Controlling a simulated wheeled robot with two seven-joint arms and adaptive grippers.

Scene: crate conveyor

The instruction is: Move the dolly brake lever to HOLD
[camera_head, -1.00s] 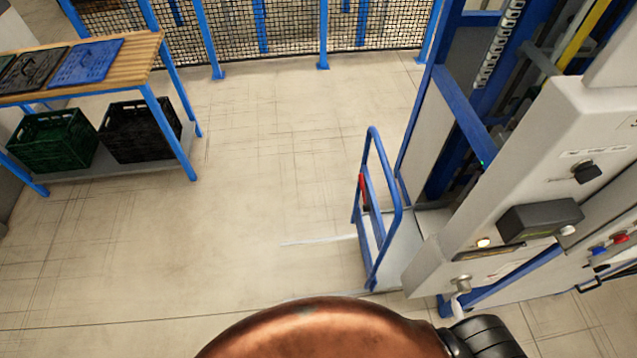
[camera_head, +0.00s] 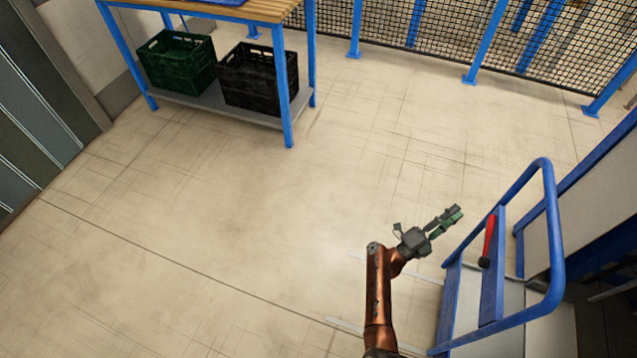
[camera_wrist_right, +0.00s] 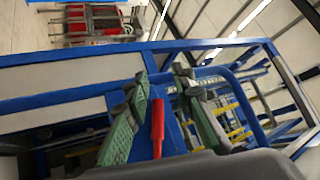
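The dolly (camera_head: 553,240) stands at the lower right of the head view, with a blue tube handle and a grey deck. Its brake lever (camera_head: 488,243) has a red grip and sits on a blue upright bar, tilted slightly. My right gripper (camera_head: 452,217) is just left of the lever in the head view, apart from it. In the right wrist view my right gripper (camera_wrist_right: 161,80) has its green-padded fingers spread, and the red lever (camera_wrist_right: 157,128) shows between them in the picture. No HOLD marking is readable. My left gripper is not in view.
A wooden-topped blue bench (camera_head: 287,85) holds a green crate (camera_head: 178,62) and a black crate (camera_head: 258,80) on its lower shelf. A mesh fence (camera_head: 450,25) runs along the back. Blue machine framing stands right of the dolly. The middle floor is clear.

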